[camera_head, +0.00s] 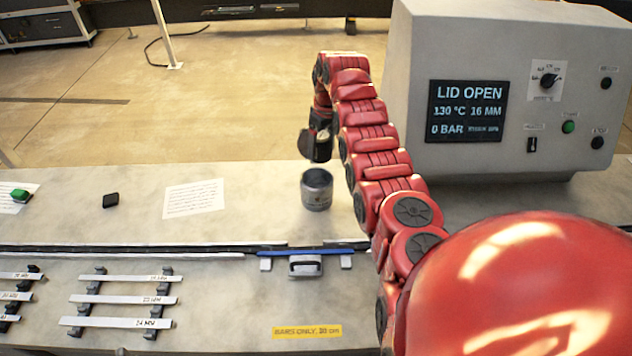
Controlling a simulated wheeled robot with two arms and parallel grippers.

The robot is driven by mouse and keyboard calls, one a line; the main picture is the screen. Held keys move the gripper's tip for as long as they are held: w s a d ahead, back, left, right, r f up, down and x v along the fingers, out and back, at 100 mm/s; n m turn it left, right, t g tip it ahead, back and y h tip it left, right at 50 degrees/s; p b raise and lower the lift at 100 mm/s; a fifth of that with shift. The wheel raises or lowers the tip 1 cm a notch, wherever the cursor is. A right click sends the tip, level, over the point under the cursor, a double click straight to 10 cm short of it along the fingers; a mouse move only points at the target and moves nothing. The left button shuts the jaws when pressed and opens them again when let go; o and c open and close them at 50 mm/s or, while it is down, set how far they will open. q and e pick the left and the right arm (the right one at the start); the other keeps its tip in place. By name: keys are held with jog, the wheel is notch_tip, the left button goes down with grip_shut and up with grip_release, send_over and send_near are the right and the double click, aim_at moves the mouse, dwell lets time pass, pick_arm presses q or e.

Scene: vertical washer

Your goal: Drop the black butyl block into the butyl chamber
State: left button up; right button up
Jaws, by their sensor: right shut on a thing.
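A small black block (110,200) lies on the left part of the grey bench top. An open-topped grey metal cup (316,192), which may be the butyl chamber, stands on the bench near the middle. My right gripper (317,150) is above the cup, pointing down. It is shut on a dark thing that I cannot tell apart clearly from the gripper's own dark parts. A gap shows between the gripper and the cup's rim. The inside of the cup is only partly visible. My left gripper is not in view.
A grey control box (530,75) at the right has a screen reading "LID OPEN". A printed sheet (195,199) and a green item (19,195) lie to the left. Labelled bars (120,309) rest on racks in front. A blue strip (300,252) lies along the rail.

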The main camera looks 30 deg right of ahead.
aim_at(321, 159)
jog(key=shift+s+f, duration=0.1)
jog(key=shift+f, duration=0.5)
notch_tip(321, 159, down, 3)
jog(key=shift+a+f, duration=0.1)
jog(key=shift+f, duration=0.55)
jog(key=o, duration=1.6)
jog(key=shift+c, duration=0.2)
